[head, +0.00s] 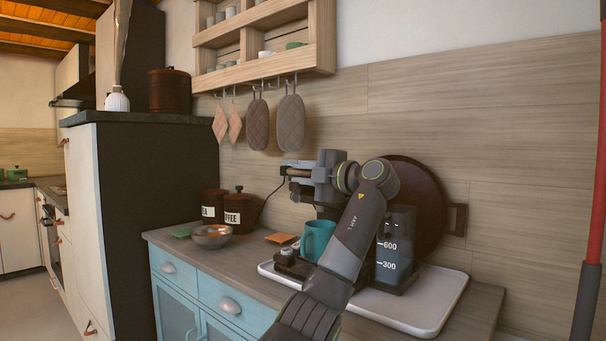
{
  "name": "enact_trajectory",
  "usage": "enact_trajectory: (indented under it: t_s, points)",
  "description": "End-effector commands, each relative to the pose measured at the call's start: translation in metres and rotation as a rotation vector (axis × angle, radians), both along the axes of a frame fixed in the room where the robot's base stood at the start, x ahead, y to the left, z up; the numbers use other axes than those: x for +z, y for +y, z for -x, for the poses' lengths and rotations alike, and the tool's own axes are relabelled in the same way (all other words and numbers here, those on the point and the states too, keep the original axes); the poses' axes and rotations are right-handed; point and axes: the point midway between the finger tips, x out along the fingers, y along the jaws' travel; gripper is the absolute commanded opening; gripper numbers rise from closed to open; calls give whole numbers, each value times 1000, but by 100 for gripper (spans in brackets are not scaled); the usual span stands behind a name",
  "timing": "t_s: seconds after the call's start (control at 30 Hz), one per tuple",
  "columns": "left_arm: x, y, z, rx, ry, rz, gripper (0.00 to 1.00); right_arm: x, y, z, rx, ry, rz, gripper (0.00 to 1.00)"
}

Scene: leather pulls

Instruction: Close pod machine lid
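The pod machine stands on a white tray, mostly hidden behind my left arm. Its water tank (395,246), marked 300 and 600, shows to the right of the arm. A teal mug (317,240) stands on its drip base (290,264) to the left. My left gripper (298,172) is level with the machine's top and points left. Its fingers look apart, with a brownish strip between them; I cannot tell whether this is a held part or background. The lid is hard to separate from the grey gripper parts, so its angle is unclear. My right gripper is not in view.
The white tray (440,312) lies on the wooden counter. A large round dark pan (428,205) leans on the wall behind. Tea and coffee canisters (238,211) and a bowl (211,236) stand left. Oven mitts (291,123) hang from the shelf above.

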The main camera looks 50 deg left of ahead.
Motion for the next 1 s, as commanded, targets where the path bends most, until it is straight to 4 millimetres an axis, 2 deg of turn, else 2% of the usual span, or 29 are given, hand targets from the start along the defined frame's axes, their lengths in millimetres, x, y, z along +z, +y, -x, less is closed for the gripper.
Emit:
enact_trajectory:
  t_s: [0.03,0.13,0.4,0.53,0.67,1.0]
  points:
    - [-6,0,-2,2,8,6,24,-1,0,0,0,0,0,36]
    - [-5,0,-1,0,7,5,36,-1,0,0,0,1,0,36]
    - [-2,-1,-1,-1,2,2,36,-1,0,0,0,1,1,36]
    - [-2,-9,-2,-2,1,0,36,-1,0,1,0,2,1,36]
    - [-2,-31,-5,-5,-1,2,36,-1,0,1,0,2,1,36]
    - [-2,-114,-15,-7,3,3,36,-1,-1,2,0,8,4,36]
